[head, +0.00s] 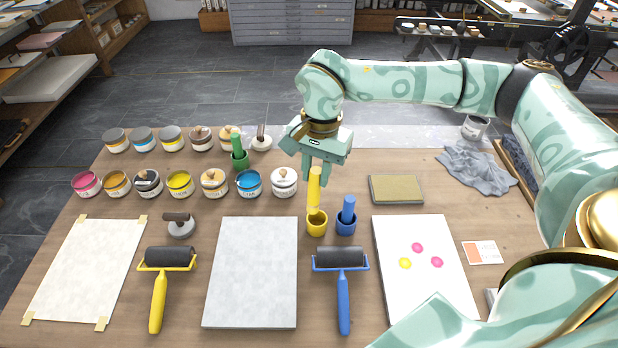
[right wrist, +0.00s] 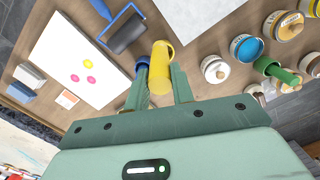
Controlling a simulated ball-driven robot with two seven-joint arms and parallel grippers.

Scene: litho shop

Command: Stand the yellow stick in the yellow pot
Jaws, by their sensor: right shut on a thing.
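The yellow stick (head: 314,188) stands upright between the fingers of my right gripper (head: 316,178), which is shut on it. The yellow pot (head: 316,226) stands on the table directly under the stick. The stick's lower end meets the pot's mouth in the head view; I cannot tell whether it is inside or just above. In the right wrist view the yellow stick (right wrist: 159,80) shows between the fingers (right wrist: 157,88) and hides much of what is below it. My left gripper is not in view.
A blue pot (head: 346,226) with a blue stick (head: 348,207) stands close right of the yellow pot. A green pot (head: 240,163) holds a green stick. Several ink tins stand left. A blue-handled roller (head: 342,285) lies in front, and a grey slab (head: 252,270) front left.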

